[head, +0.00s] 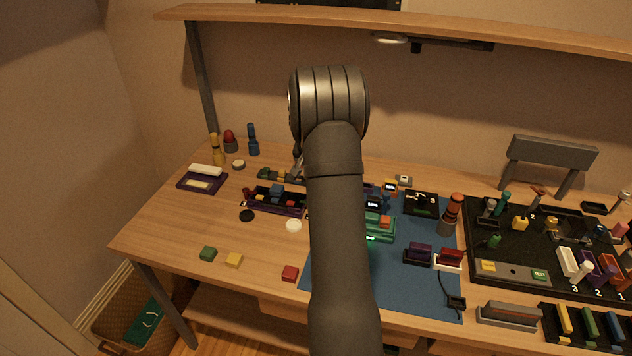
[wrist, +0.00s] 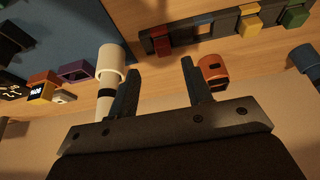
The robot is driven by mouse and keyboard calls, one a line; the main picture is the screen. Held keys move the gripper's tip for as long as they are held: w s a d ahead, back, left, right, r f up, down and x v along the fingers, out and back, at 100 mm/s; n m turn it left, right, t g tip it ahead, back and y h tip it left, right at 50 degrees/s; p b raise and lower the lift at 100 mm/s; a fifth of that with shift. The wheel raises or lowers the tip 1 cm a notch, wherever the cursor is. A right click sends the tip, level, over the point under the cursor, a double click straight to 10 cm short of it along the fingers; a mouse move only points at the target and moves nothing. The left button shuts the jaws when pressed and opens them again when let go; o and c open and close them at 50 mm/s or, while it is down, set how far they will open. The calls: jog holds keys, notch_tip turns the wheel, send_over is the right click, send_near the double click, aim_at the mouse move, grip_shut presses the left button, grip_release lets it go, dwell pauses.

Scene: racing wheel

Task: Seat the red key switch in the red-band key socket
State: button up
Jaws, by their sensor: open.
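My gripper (wrist: 160,68) is open with nothing between its fingers in the wrist view; the arm mostly hides it in the head view. A red block (wrist: 161,42) sits at one end of a dark strip (wrist: 206,32), ahead of the fingertips and apart from them. I cannot tell which red piece is the key switch. No red-band socket is clearly identifiable.
A pale cylinder (wrist: 110,65) stands beside one finger, and an orange-red cylinder (wrist: 212,72) beside the other. A crowded black board (head: 480,250) fills the right.

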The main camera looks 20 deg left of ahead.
jog(key=shift+a+x, duration=0.15)
jog(key=shift+x, duration=1.15)
jog(key=shift+a+x, duration=0.1)
jog(key=shift+x, duration=1.25)
jog(key=shift+c, duration=0.4)
grip_shut()
